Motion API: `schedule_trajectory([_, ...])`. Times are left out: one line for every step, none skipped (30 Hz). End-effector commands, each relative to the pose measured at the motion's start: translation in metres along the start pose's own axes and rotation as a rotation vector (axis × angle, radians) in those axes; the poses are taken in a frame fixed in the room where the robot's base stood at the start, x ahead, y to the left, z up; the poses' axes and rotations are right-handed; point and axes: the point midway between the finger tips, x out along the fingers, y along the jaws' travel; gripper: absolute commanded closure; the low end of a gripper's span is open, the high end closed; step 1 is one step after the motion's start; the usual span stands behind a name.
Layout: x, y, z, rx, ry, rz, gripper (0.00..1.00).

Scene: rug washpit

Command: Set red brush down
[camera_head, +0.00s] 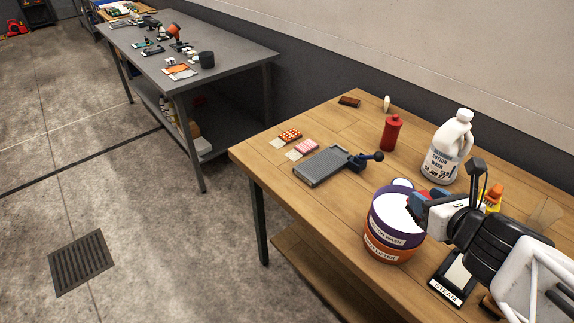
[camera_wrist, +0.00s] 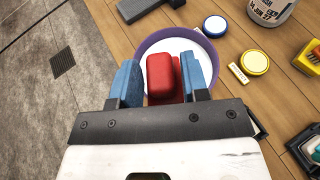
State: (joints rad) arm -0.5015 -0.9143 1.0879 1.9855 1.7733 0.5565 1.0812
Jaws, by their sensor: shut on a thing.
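My gripper (camera_wrist: 160,82) has blue fingers shut on the red brush (camera_wrist: 163,70), seen between them in the wrist view. In the head view my gripper (camera_head: 420,205) is over the right rim of a purple tub (camera_head: 384,232) with white contents. Dark bristles show at the fingertips there, and most of the brush is hidden by the gripper. The tub also shows beneath the brush in the wrist view (camera_wrist: 214,52). I cannot tell whether the brush touches the white contents.
An orange tub (camera_head: 385,254) sits under the purple one. A grey tray-like tool (camera_head: 322,167), a red bottle (camera_head: 391,133) and a white jug (camera_head: 446,148) stand on the wooden table (camera_head: 290,215). A black STEAM-labelled item (camera_head: 447,290) lies near the arm. Bare wood shows left of the tubs.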

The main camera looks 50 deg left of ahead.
Motion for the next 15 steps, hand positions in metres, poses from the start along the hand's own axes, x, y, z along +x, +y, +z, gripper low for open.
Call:
schedule_trajectory([0.005, 0.003, 0.002, -0.005, 0.001, 0.015, 0.83])
schedule_trajectory([0.008, 0.004, 0.003, -0.009, 0.001, 0.024, 0.83])
schedule_trajectory([0.011, 0.006, 0.004, -0.013, 0.001, 0.037, 0.83])
schedule_trajectory([0.014, 0.008, 0.005, -0.017, 0.001, 0.045, 0.83])
schedule_trajectory([0.016, 0.009, 0.006, -0.021, 0.001, 0.053, 0.83])
schedule_trajectory([0.02, 0.011, 0.007, -0.025, 0.002, 0.064, 0.83])
schedule_trajectory([0.022, 0.013, 0.009, -0.029, 0.002, 0.073, 0.83])
schedule_trajectory([0.025, 0.014, 0.01, -0.033, 0.001, 0.082, 0.83])
schedule_trajectory([0.029, 0.017, 0.011, -0.037, 0.002, 0.095, 0.83])
schedule_trajectory([0.032, 0.018, 0.012, -0.041, 0.002, 0.103, 0.83])
schedule_trajectory([0.034, 0.02, 0.013, -0.045, 0.002, 0.112, 0.83])
schedule_trajectory([0.038, 0.022, 0.014, -0.05, 0.002, 0.123, 0.83])
schedule_trajectory([0.04, 0.024, 0.016, -0.053, 0.002, 0.132, 0.83])
schedule_trajectory([0.043, 0.026, 0.017, -0.057, 0.001, 0.142, 0.83])
schedule_trajectory([0.047, 0.028, 0.018, -0.062, 0.002, 0.154, 0.83])
